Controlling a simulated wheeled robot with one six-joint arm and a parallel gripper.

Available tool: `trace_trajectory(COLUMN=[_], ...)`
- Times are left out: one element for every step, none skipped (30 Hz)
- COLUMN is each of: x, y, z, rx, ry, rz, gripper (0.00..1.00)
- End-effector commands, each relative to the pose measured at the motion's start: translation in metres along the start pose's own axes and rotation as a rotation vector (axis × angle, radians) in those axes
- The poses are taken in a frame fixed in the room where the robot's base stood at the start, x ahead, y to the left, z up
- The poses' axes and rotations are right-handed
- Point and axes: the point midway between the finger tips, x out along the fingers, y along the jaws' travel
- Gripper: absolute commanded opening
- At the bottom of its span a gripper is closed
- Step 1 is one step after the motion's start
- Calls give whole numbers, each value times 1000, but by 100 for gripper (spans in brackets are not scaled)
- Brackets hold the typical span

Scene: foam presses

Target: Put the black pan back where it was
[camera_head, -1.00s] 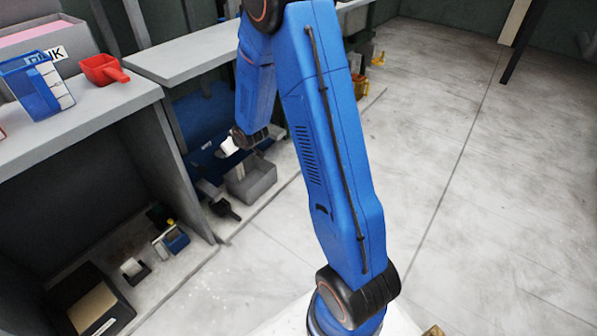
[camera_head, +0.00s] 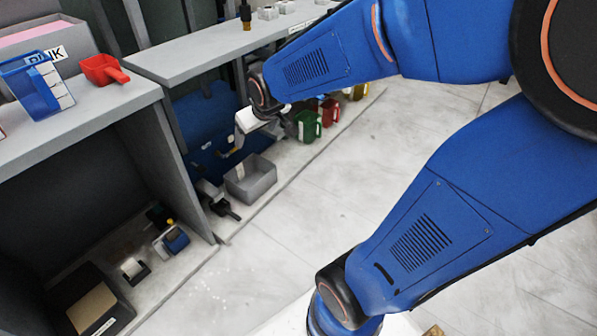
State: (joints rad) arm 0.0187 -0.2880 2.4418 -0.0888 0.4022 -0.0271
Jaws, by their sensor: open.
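A small black pan (camera_head: 226,210) with a short handle lies on the low grey ledge in the lower middle. It is just left of a grey bin and beside a silver-grey part. My gripper (camera_head: 238,143) is small in this view, at the end of my blue arm, above and behind the grey bin. It is open, apart from the black pan and above it in the picture. Its fingertips are hard to make out against the blue machine behind. I see nothing held in it.
The grey bin (camera_head: 251,178) stands close right of the black pan. Green (camera_head: 308,125), red (camera_head: 329,111) and yellow (camera_head: 358,91) pans stand along the ledge further back. Another red pan (camera_head: 104,70) sits on the left counter (camera_head: 110,100). The floor at right is open.

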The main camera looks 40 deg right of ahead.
Motion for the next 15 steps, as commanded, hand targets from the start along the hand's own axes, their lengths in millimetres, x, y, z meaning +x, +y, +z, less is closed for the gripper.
trace_trajectory(x=[-16, -24, -35, -42, -50, -60, -67, -75, -84, -92, -98, -107, -114, -120, -127], y=[-1, -2, -3, -4, -4, -6, -7, -8, -9, -10, -11, -13, -14, -15, -17], z=[8, 14, 23, 29, 36, 45, 52, 59, 68, 75, 83, 93, 101, 108, 118], rx=[7, 12, 17, 21, 25, 30, 34, 39, 44, 48, 52, 56, 59, 63, 67], ry=[-4, -11, -21, -28, -35, -45, -53, -61, -70, -77, -84, -94, -101, -109, -119], rz=[-1, -2, -4, -5, -7, -9, -11, -13, -16, -18, -20, -24, -26, -29, -32], gripper=[78, 78, 78, 78, 78, 78, 78, 78, 78, 78, 78, 78, 78, 78, 78])
